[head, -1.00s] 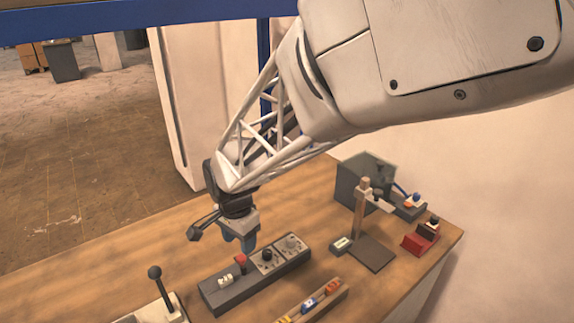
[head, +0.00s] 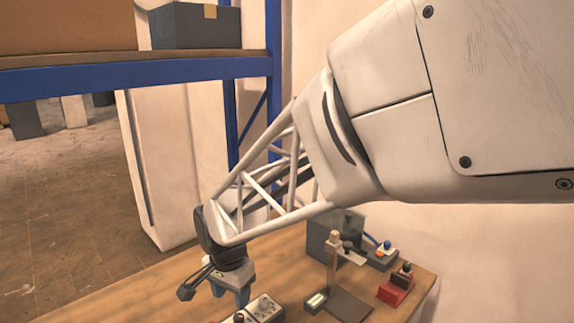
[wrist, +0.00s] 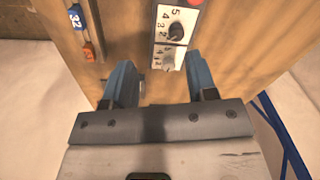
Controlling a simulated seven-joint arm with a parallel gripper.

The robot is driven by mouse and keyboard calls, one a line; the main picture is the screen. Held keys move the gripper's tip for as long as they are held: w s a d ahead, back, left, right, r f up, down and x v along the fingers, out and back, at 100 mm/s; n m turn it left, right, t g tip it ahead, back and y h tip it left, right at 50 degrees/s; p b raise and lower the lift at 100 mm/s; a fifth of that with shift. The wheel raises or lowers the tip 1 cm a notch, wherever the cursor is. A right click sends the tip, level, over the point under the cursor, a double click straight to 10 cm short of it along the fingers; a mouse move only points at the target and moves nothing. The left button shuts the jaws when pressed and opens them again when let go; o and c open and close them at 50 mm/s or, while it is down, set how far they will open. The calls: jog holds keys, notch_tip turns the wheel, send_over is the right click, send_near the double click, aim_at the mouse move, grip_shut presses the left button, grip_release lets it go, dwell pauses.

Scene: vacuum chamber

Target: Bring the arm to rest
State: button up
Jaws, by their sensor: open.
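My gripper (head: 232,293) hangs from my arm above the wooden table, near the control box (head: 262,311) with its dials. In the wrist view my gripper (wrist: 155,85) shows two blue fingers spread apart with nothing between them. Beyond the fingertips in that view lies the dial panel (wrist: 170,40) of the control box, with numbers around a black knob. The fingers are apart from the box as far as I can see. Most of the box is below the head view's lower edge.
A stand with an upright post (head: 331,265), a dark grey box (head: 325,240) and a red block (head: 396,288) stand to the right on the table (head: 150,300). A blue-framed shelf (head: 150,72) with boxes is behind. A rack with numbered tags (wrist: 80,25) shows in the wrist view.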

jog(key=s+d+r+n+t, duration=0.1)
jog(key=s+d+r, duration=0.2)
jog(key=d, duration=0.6)
jog(key=s+d+r+n, duration=0.15)
jog(key=d+r, duration=0.25)
jog(key=d, duration=0.6)
jog(key=s+d+r+n+t, duration=0.1)
jog(key=s+d+n, duration=0.1)
jog(key=s+d, duration=0.9)
jog(key=shift+s+d+n, duration=0.35)
jog(key=shift+d, duration=0.1)
